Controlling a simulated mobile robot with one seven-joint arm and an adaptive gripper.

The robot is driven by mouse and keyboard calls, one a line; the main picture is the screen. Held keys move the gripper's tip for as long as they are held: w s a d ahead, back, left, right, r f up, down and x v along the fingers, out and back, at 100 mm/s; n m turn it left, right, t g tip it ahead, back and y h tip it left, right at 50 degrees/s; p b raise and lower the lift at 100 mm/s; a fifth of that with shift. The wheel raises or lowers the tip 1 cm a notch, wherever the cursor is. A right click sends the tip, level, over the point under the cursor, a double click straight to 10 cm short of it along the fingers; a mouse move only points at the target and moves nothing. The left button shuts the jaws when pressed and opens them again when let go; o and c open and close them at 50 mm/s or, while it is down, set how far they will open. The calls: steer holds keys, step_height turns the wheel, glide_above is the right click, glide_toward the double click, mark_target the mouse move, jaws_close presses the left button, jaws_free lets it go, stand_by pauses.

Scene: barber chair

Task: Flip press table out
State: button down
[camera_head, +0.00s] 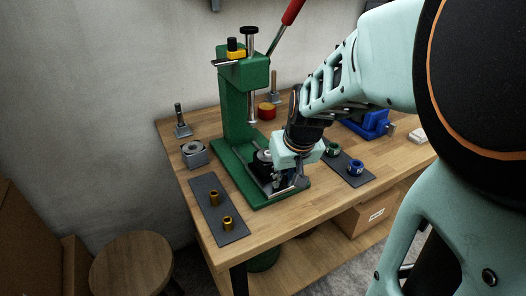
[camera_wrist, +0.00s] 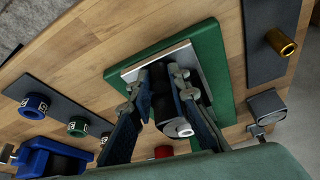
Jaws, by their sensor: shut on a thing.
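A green press (camera_head: 240,110) stands on the wooden workbench, with its ram rod pointing down over its base. A dark round part (camera_head: 262,157), apparently the press table, sits low on that base beside my gripper. My gripper (camera_head: 284,184) reaches down over the front of the base and hides some of it. In the wrist view my gripper (camera_wrist: 166,82) is shut around a black, roughly cylindrical part of the press table (camera_wrist: 164,108) with a bright metal end. A silver plate (camera_wrist: 130,73) lies behind it on the green base (camera_wrist: 215,50).
A dark mat (camera_head: 212,189) with two brass bushings lies left of the base. Another mat (camera_head: 345,170) with blue and green rings lies right. A blue vise (camera_head: 370,123), a grey block (camera_head: 195,154) and a red round piece (camera_head: 267,111) stand around. A stool (camera_head: 131,263) is at lower left.

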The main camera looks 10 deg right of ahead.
steer(key=shift+s+d, duration=0.1)
steer(key=shift+s, duration=0.15)
steer(key=c, duration=1.8)
jaws_free()
steer(key=shift+s, duration=0.15)
